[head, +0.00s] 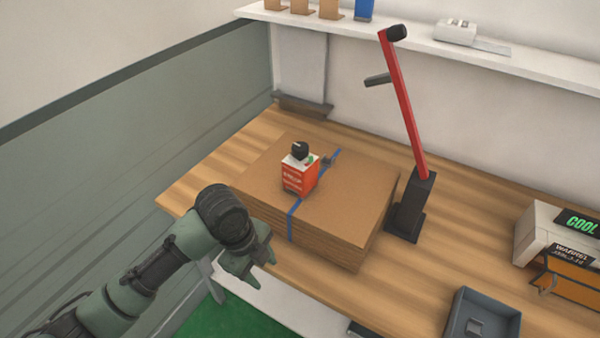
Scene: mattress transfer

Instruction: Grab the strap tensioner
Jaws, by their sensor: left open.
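The strap tensioner looks to be the small red-orange tool (299,175) with a white top and black knob. It stands upright on a stack of brown cardboard sheets (345,200), beside or on a blue strap (293,209) that crosses the stack. My left gripper (249,272) is open and empty, in front of the stack's near left side and apart from the tool. Its fingers point down and to the right. My right gripper is not in view.
The stack lies on a wooden table (210,174). A red lever on a black base (410,209) stands right of it. A grey bin (484,318) and a white machine reading COOL (545,232) are farther right. A shelf (500,58) runs along the back wall.

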